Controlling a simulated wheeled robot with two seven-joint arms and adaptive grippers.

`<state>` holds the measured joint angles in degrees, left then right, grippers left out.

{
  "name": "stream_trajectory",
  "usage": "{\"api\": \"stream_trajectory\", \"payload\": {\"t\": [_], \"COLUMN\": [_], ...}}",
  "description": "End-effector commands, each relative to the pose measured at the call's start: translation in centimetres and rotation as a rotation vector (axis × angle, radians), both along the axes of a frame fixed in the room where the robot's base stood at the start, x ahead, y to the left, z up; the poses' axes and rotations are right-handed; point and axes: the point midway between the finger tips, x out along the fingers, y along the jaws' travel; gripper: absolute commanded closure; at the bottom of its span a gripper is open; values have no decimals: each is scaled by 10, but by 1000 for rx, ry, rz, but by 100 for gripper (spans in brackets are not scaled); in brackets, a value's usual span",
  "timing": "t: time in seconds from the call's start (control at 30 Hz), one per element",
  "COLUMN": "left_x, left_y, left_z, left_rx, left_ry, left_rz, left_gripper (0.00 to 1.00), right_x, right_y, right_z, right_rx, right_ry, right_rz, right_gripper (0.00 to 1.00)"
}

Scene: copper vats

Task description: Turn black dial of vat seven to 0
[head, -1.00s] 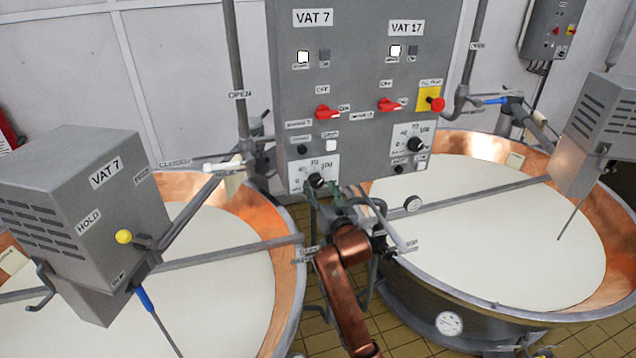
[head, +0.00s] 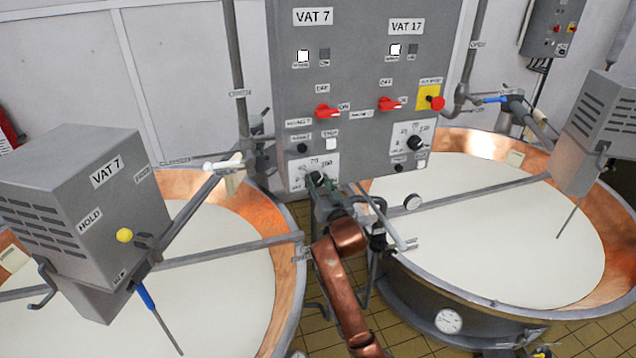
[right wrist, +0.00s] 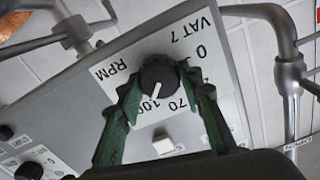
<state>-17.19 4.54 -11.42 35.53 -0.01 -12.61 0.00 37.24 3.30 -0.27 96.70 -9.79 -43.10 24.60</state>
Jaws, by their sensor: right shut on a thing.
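The black dial of vat seven (head: 316,178) sits on a white scale plate (head: 300,178) low on the grey control panel, under the VAT 7 sign. In the right wrist view the dial (right wrist: 158,74) has a white pointer line aimed near the 100 mark. The 0 is at the upper right of the dial there. My right gripper (head: 322,189) is at the dial from below. In the right wrist view its green fingers (right wrist: 158,88) are shut on the dial, one at each side. My left gripper is not in view.
A second black dial (head: 414,144) belongs to VAT 17. Red switches (head: 327,112) and a red button on yellow (head: 436,103) are above the dials. Milk-filled copper vats stand left (head: 262,215) and right (head: 600,290). A grey pipe (right wrist: 288,70) runs close beside the panel.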

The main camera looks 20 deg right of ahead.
Motion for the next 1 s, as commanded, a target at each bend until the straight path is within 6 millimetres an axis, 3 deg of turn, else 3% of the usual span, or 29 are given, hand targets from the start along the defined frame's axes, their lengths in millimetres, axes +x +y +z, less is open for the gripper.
{"api": "stream_trajectory", "payload": {"t": [0.17,0.47,1.0], "left_x": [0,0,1], "left_y": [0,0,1], "left_z": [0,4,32], "left_rx": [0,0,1], "left_ry": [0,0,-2], "left_rz": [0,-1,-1], "left_gripper": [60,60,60], "right_x": [0,0,0], "right_y": [0,1,2], "right_z": [0,1,3], "right_rx": [0,-39,-454], "right_ry": [0,-2,-15], "right_rz": [1,1,1], "right_gripper": [90,90,90]}}
